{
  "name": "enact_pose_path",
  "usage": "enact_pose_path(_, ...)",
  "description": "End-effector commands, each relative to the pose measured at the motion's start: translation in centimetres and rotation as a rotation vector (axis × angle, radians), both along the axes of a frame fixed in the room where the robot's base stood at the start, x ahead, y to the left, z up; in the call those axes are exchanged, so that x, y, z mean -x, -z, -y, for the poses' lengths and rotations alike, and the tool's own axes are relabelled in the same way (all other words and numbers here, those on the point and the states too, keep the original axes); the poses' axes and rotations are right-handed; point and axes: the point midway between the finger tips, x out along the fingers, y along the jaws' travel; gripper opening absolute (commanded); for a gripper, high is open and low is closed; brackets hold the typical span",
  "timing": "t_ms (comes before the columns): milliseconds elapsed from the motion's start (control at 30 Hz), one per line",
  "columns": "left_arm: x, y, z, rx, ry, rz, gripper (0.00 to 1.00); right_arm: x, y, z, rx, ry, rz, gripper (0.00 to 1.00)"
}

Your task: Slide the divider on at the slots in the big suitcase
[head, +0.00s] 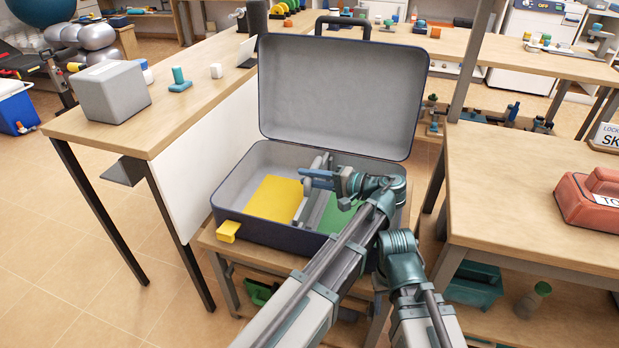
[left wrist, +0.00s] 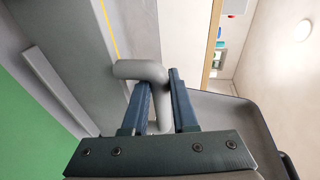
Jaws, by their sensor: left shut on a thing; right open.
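The big suitcase (head: 343,95) stands open on a low stand, its lid upright at the back. Inside its base lie a yellow panel (head: 273,199) on the left and a green panel (head: 336,216) on the right. The grey divider (head: 318,165) is between them, partly hidden by my arm. My left gripper (head: 309,180) is over this middle strip. In the left wrist view it is shut on the divider's rounded grey handle (left wrist: 142,70). A pale rail (left wrist: 60,90) runs beside the green panel there. I cannot tell if the divider is seated in the slots. My right gripper is out of view.
A long table (head: 190,100) with a grey box (head: 113,91) is on the left. A table (head: 490,165) with a red toolbox (head: 590,200) is on the right. A yellow block (head: 228,231) is at the suitcase's front left corner.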

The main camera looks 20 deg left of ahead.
Motion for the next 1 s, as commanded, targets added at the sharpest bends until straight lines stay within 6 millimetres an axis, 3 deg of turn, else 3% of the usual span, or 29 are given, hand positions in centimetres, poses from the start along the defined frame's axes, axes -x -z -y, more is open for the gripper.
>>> enact_pose_path(1000, 0.0, 2.5, 0.0, -0.001, 0.0, 0.0, 0.0, 0.0, 2.6, 0.0, -0.002, 0.0, 0.0, 0.5)
